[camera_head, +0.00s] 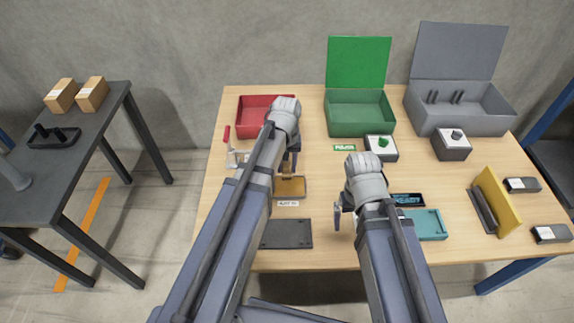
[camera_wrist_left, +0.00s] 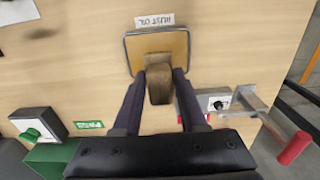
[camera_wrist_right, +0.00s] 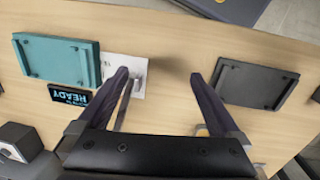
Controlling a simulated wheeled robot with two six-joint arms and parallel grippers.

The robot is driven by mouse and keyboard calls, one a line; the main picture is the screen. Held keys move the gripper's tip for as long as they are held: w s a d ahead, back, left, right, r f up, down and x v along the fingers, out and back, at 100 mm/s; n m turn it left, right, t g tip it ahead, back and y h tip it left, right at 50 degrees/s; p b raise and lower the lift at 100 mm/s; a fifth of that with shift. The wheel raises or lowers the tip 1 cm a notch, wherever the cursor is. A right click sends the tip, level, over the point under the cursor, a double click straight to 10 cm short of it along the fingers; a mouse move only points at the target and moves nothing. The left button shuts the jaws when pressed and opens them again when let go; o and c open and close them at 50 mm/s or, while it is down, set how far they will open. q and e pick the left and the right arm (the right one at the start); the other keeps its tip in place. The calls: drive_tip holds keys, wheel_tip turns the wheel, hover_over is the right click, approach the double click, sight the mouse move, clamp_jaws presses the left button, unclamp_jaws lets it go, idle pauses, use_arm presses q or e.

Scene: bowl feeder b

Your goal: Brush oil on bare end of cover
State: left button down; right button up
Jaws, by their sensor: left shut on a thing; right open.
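My left gripper (camera_wrist_left: 160,100) is shut on a brown-grey block-like thing (camera_wrist_left: 160,85), probably the brush. Its lower end is over the tan oil tray (camera_wrist_left: 176,43), whose card looks like "RUST OIL"; whether it touches the oil I cannot tell. The tray also shows in the head view (camera_head: 293,187). My right gripper (camera_wrist_right: 168,82) is open and empty above the table. Beyond its left finger, a small grey cylinder (camera_wrist_right: 140,68) stands on a white plate (camera_wrist_right: 112,66); I cannot tell if it is the cover.
A teal tray (camera_head: 432,224) and READY display (camera_head: 408,199) lie right of my right gripper. A dark plate (camera_head: 287,234) lies at the front. A red-handled clamp (camera_wrist_left: 268,112) stands near the left gripper. Red (camera_head: 243,118), green (camera_head: 334,104) and grey (camera_head: 424,116) bins line the back.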

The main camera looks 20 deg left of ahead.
use_arm(q)
drive_tip(key=shift+w+d, duration=0.15)
drive_tip(key=shift+d, duration=0.1)
drive_tip(key=shift+f, duration=0.1)
use_arm(e)
drive_tip(key=shift+w+d, duration=0.1)
drive_tip(key=shift+d, duration=0.1)
use_arm(q)
drive_tip(key=shift+f, duration=0.1)
use_arm(e)
drive_tip(key=shift+f, duration=0.2)
use_arm(q)
wheel_tip(320, 180, down, 6)
drive_tip(key=b, duration=0.6)
use_arm(e)
wheel_tip(320, 180, down, 6)
drive_tip(key=shift+r, duration=0.15)
use_arm(q)
drive_tip(key=shift+f+b, duration=0.35)
drive_tip(key=shift+b, duration=0.25)
use_arm(e)
drive_tip(key=shift+f, duration=0.5)
idle(0.5)
use_arm(q)
drive_tip(key=shift+r, duration=0.1)
use_arm(e)
drive_tip(key=shift+r, duration=0.1)
